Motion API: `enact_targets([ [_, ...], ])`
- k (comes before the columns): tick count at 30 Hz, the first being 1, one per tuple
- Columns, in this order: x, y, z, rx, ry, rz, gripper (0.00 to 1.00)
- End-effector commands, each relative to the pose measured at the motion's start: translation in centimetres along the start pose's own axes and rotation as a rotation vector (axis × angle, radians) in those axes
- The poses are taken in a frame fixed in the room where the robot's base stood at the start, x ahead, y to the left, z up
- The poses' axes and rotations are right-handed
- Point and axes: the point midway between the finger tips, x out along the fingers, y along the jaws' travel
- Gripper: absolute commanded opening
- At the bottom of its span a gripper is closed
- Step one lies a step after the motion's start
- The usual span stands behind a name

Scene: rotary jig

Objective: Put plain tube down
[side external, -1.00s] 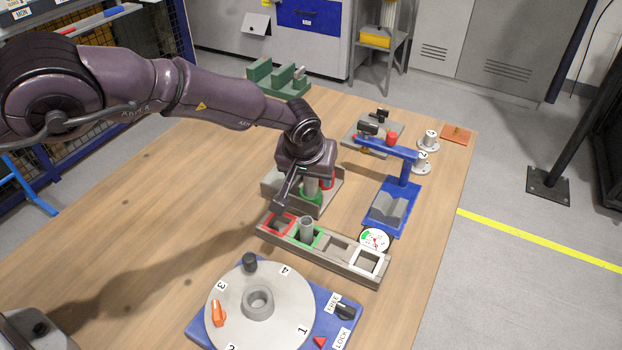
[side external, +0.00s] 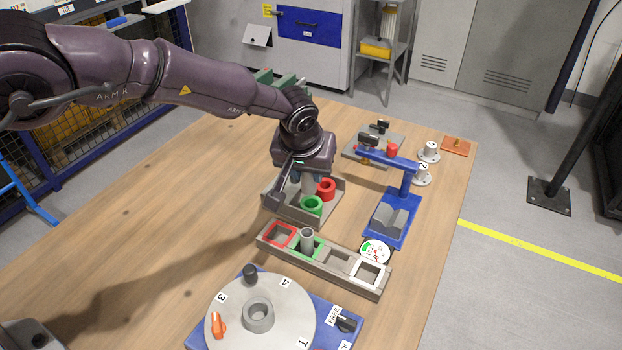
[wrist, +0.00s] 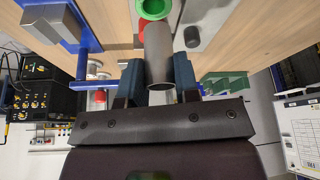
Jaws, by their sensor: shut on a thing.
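My gripper (side external: 308,178) is shut on a plain grey tube (wrist: 158,52), held upright over the grey tray (side external: 272,207) in the side view. In the wrist view the blue fingers of my gripper (wrist: 158,74) are on either side of the tube. A green ring (side external: 312,206) lies in the tray just in front of the tube's lower end. Its hole looks empty, and I cannot tell whether the tube's lower end touches the tray. A red ring (side external: 326,189) sits to the right. Another grey tube (side external: 307,241) stands in the green-framed slot of the rack.
The rack (side external: 352,284) also has red-framed, unframed and white-framed slots. A numbered turntable (side external: 285,310) is in front, a blue stand (side external: 404,180) and a dial gauge (side external: 375,250) to the right. Bare table (side external: 160,215) lies left of the tray.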

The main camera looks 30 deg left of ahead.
Motion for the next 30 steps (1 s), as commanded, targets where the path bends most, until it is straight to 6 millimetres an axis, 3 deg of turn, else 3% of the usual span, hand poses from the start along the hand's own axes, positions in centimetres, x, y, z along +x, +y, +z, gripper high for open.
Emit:
enact_targets([
  [6, -6.1, -2.4, 1.2, -0.001, 0.001, 0.004, 0.02],
  [12, -9.2, -4.9, 3.7, 0.0, -0.001, 0.002, 0.02],
  [19, -11.6, -7.1, 5.8, 0.0, -0.001, 0.002, 0.02],
  [23, -12.7, -7.0, 6.6, 0.014, 0.004, 0.013, 0.02],
  [30, -13.7, -9.3, 11.7, 0.087, -0.011, 0.019, 0.02],
])
